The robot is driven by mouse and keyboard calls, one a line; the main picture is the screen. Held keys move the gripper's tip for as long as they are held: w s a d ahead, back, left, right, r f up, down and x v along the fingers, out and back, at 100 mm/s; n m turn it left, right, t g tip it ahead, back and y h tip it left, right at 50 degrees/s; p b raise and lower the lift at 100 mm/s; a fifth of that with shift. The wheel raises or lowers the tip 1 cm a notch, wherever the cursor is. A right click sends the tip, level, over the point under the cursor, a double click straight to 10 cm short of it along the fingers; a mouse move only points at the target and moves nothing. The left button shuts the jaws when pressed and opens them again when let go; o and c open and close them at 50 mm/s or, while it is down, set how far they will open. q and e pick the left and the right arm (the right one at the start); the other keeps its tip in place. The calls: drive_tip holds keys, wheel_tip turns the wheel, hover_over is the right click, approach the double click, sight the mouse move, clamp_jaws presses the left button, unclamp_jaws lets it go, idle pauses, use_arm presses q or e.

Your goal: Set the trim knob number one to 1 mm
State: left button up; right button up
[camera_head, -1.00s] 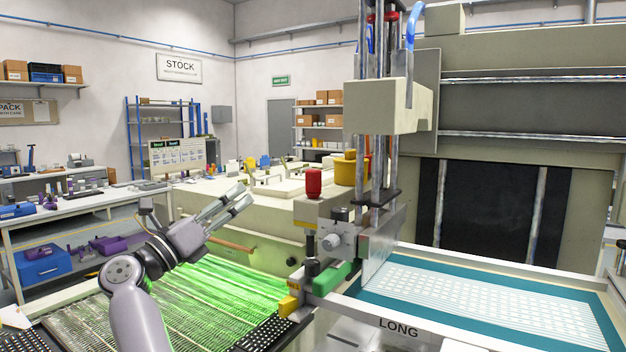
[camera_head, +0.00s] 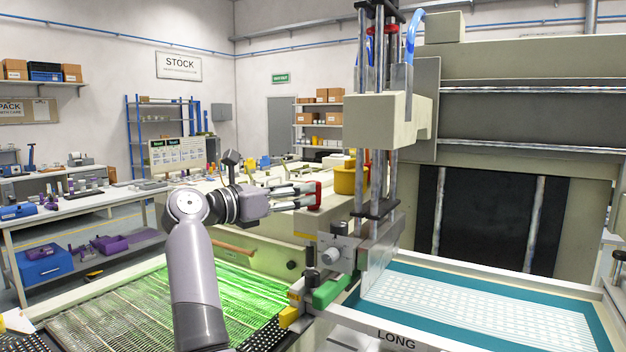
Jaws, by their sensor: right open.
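A grey round knob (camera_head: 331,256) sits on the side of the print-head carriage (camera_head: 352,246), with a dark knob just above it. No number or scale on it is readable, so I cannot tell which knob is trim knob number one. My right gripper (camera_head: 313,195) is open, its two fingers pointing right, above and left of the grey knob. Its fingertips are at the red knob-like part (camera_head: 318,196) in the picture and partly cover it; contact cannot be told. My left gripper is not in view.
The carriage's vertical rods (camera_head: 380,160) stand right of my gripper. Below are a green block (camera_head: 330,291) and a yellow block (camera_head: 288,316). A white-framed teal screen (camera_head: 400,270) lies at right, a green-lit bed (camera_head: 150,300) at left. A yellow pot (camera_head: 346,180) stands behind.

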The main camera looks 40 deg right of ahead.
drive_tip(key=d+p, duration=0.1)
drive_tip(key=d, duration=0.4)
drive_tip(key=shift+d+p, duration=0.3)
drive_tip(key=shift+c, duration=0.5)
drive_tip(key=c, duration=1.1)
